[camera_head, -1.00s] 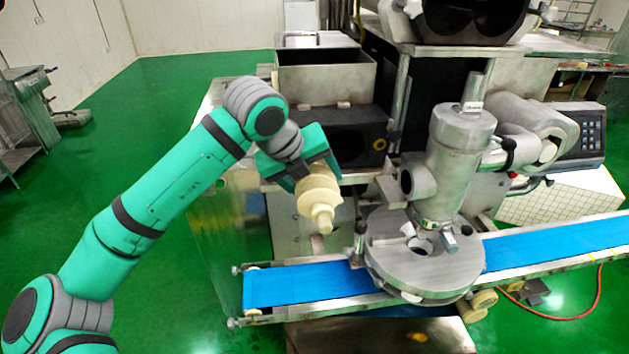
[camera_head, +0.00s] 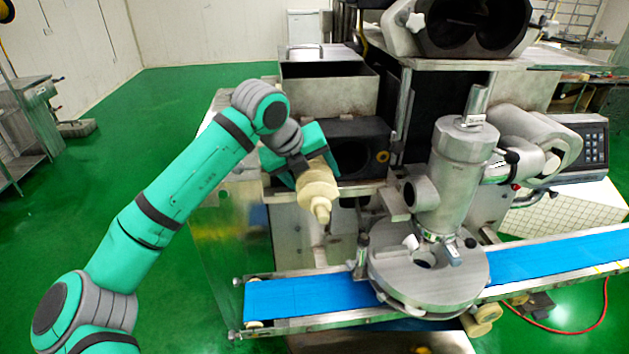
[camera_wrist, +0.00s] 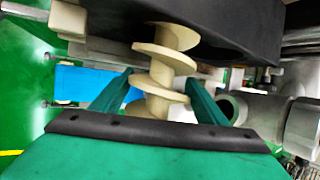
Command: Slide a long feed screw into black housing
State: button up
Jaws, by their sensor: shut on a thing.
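My gripper (camera_head: 306,165) is shut on the cream-coloured feed screw (camera_head: 318,195). In the head view the screw's narrow end points down toward the camera, and its other end is hidden behind my gripper. In the wrist view the screw's wide spiral flights (camera_wrist: 165,62) stand out beyond my fingers (camera_wrist: 155,95). The black housing (camera_head: 377,132) is a dark block with a round opening, just behind and right of my gripper. Its dark body (camera_wrist: 235,30) fills the top of the wrist view, where the screw overlaps its lower edge. I cannot tell whether the screw's far end is inside the opening.
A steel hopper (camera_head: 328,92) sits above the housing. A blue conveyor belt (camera_head: 300,297) runs below. A steel cylinder (camera_head: 457,180) and round plate (camera_head: 400,270) stand to the right. Green floor (camera_head: 110,210) is open at the left.

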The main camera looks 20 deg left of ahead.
jog(key=shift+w+a, duration=0.25)
jog(key=shift+w, duration=0.35)
jog(key=shift+w+a, duration=0.25)
jog(key=shift+w, duration=0.35)
jog(key=o, duration=1.5)
jog(key=shift+o, duration=1.2)
jog(key=shift+f, duration=0.1)
jog(key=shift+a, duration=0.1)
jog(key=shift+v, duration=3.85)
